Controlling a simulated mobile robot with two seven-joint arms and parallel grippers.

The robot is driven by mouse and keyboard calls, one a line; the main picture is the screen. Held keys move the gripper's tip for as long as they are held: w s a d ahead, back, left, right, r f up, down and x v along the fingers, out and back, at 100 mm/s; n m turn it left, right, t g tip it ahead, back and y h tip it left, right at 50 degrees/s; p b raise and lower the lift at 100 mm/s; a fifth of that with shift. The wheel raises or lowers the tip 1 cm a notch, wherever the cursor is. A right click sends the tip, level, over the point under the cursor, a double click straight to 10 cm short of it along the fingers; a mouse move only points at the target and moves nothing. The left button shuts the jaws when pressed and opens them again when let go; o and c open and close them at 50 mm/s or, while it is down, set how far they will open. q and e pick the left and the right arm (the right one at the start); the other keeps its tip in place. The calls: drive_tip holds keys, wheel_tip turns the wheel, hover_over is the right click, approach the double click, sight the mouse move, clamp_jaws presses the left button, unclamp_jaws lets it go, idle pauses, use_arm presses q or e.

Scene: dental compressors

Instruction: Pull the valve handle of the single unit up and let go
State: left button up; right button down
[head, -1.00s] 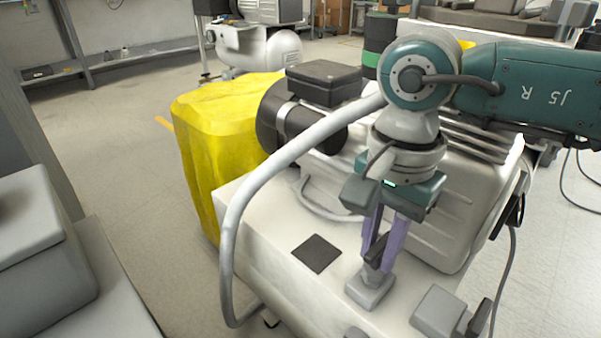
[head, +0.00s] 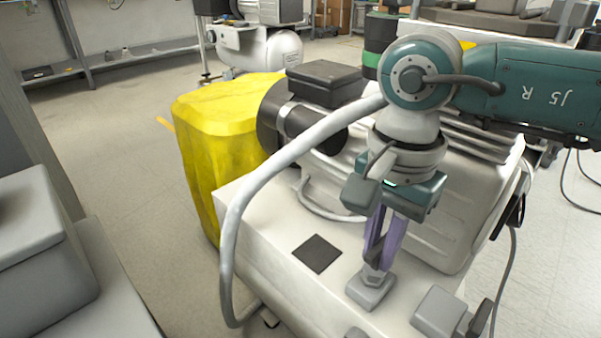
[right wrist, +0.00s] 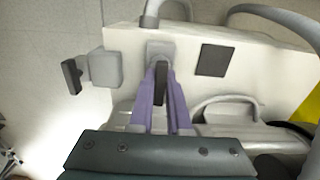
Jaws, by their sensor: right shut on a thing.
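The single unit (head: 345,245) is a white compressor housing with a grey valve block (head: 371,291) on top. Its black valve handle (head: 375,246) stands nearly upright above the block, between the purple fingers of my right gripper (head: 379,262), and is partly hidden by them. In the right wrist view, my right gripper (right wrist: 161,72) has its fingers on either side of the black handle (right wrist: 161,84), and the valve block (right wrist: 160,50) is just beyond the tips. The right gripper is shut on the handle. My left gripper is not in view.
A second grey block (head: 437,311) with a black lever (head: 480,316) sits to the right. A thick grey hose (head: 238,230) arcs on the left, near a yellow bin (head: 205,150). A black square (head: 317,254) lies flat on the housing. Open floor is at left.

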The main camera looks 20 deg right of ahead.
sight(381, 244)
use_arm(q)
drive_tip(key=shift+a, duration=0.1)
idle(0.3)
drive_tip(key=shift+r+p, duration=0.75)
use_arm(e)
drive_tip(key=shift+r, duration=0.9)
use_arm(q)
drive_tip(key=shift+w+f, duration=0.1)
use_arm(e)
drive_tip(key=c, duration=0.9)
unclamp_jaws()
drive_tip(key=shift+f, duration=0.1)
use_arm(q)
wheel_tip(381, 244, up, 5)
drive_tip(key=p, duration=0.4)
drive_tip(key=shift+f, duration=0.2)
use_arm(e)
drive_tip(key=shift+o, duration=0.2)
wheel_tip(381, 244, up, 10)
